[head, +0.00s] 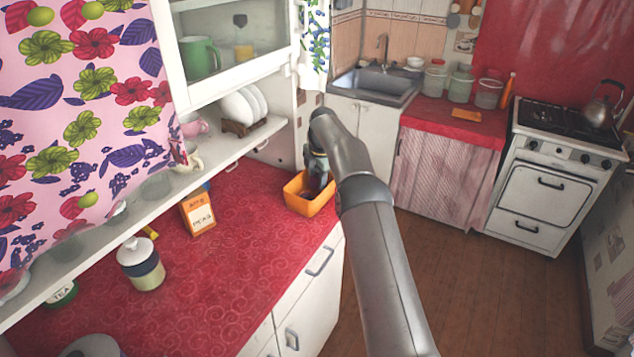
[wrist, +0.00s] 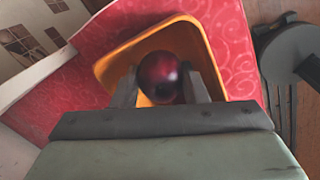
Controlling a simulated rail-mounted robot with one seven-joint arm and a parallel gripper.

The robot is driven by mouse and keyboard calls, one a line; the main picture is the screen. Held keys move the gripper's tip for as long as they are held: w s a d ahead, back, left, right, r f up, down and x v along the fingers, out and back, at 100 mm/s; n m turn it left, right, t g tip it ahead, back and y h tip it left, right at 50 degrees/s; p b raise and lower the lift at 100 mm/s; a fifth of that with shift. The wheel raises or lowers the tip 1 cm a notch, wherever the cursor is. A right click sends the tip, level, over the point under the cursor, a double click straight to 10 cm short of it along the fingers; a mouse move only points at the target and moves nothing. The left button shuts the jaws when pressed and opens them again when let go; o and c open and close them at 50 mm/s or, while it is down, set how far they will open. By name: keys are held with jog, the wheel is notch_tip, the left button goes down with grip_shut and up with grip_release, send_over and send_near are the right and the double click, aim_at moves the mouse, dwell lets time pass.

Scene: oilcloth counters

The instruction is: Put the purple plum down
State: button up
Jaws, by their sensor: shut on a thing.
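The purple plum (wrist: 160,77) shows dark and shiny in the wrist view, between the two fingers of my gripper (wrist: 161,88). My gripper is shut on it. Behind the plum, in line with it, is an orange tray (wrist: 113,69) on the red counter. The plum appears over or inside the tray; its exact height above the tray floor cannot be told. In the head view my gripper (head: 317,186) points down at the orange tray (head: 312,207), and the plum is hidden there.
The red patterned counter (head: 230,250) holds a box (head: 198,212) and a lidded jar (head: 141,264) left of the tray. A white shelf unit with a plate rack (head: 245,127) stands close behind. The counter's front edge is just right of the tray.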

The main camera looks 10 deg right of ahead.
aim_at(317, 185)
jog(key=shift+f, duration=1.5)
jog(key=o, duration=0.7)
